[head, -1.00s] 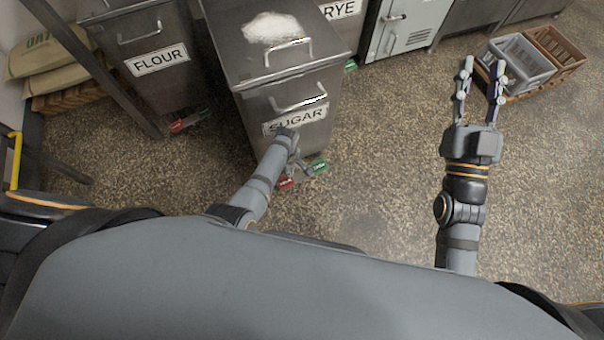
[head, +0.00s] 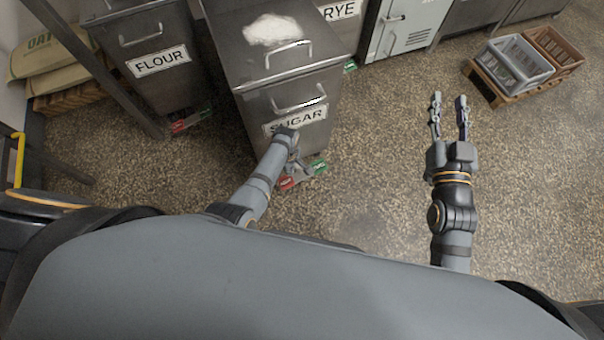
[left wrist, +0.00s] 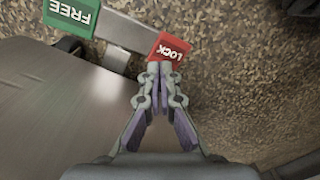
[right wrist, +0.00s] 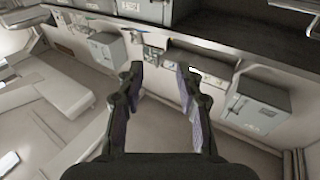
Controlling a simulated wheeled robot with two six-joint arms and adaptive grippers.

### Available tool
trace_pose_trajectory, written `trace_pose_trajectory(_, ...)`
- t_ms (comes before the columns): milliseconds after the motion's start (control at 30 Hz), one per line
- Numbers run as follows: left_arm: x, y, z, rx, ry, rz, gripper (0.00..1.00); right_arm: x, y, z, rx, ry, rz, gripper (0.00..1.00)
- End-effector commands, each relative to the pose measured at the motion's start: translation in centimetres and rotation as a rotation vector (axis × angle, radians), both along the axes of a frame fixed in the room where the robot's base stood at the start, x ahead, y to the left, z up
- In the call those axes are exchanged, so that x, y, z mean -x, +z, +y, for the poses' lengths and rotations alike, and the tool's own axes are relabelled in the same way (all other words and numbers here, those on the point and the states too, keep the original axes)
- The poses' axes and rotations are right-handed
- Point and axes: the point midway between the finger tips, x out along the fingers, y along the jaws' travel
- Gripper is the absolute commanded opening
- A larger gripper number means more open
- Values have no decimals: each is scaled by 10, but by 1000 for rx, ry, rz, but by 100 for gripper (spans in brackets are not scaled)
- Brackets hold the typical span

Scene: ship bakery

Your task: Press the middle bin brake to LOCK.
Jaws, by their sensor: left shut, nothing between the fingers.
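The middle bin (head: 240,75) is a steel bin labelled SUGAR. Its brake at the floor has a red LOCK pad (head: 286,182) and a green FREE pad (head: 319,167). In the left wrist view the red LOCK pad (left wrist: 170,49) is at the end of a metal bar, with the green FREE pad (left wrist: 71,14) at the other end. My left gripper (left wrist: 162,68) is shut and empty, its fingertips at the near edge of the LOCK pad; I cannot tell whether they touch. In the head view my left forearm partly hides it. My right gripper (head: 449,98) is open and empty over the floor.
The FLOUR bin (head: 150,60) stands left of the middle bin, with its own red and green brake pads (head: 190,121). The RYE bin (head: 342,12) is behind to the right. Crates (head: 515,60) sit at the upper right. Floor around my right arm is clear.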

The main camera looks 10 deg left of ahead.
Motion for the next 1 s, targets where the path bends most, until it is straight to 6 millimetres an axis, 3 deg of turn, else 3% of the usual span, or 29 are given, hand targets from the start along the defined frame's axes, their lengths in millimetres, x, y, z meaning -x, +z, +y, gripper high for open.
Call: trace_pose_trajectory(1000,0,10,0,0,0,0,0,20,-101,2,-8,11,400,36)
